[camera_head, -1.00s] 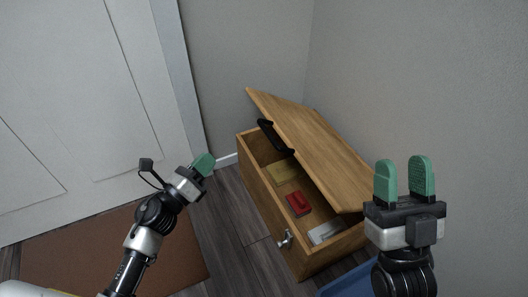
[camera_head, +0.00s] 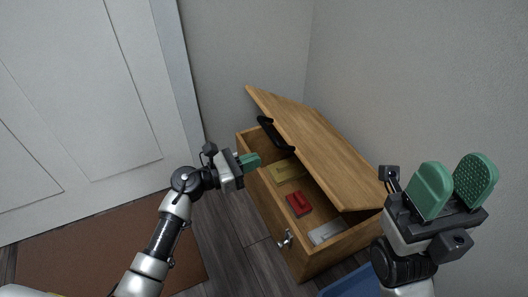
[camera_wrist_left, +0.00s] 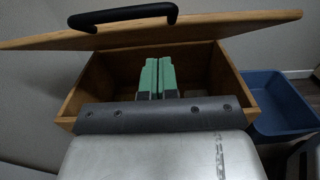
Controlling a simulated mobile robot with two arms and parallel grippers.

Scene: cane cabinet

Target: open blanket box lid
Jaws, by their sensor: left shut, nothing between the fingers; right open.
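The wooden blanket box (camera_head: 262,208) stands in the corner with its lid (camera_head: 310,140) raised partway and tilted. A black handle (camera_head: 275,134) sits on the lid's front edge; it also shows at the top of the left wrist view (camera_wrist_left: 122,17). My left gripper (camera_head: 250,161) is shut and empty, at the box's front rim, below the handle and apart from it. In the left wrist view its green fingers (camera_wrist_left: 157,76) are together in front of the box opening, under the lid. My right gripper (camera_head: 453,188) is open and empty, to the right of the box.
Inside the box lie a yellow item (camera_head: 287,169), a red item (camera_head: 298,204) and a pale item (camera_head: 327,231). A metal latch (camera_head: 285,239) is on the box front. A blue bin (camera_head: 350,283) stands beside the box. Walls close in behind; a brown mat (camera_head: 100,245) lies left.

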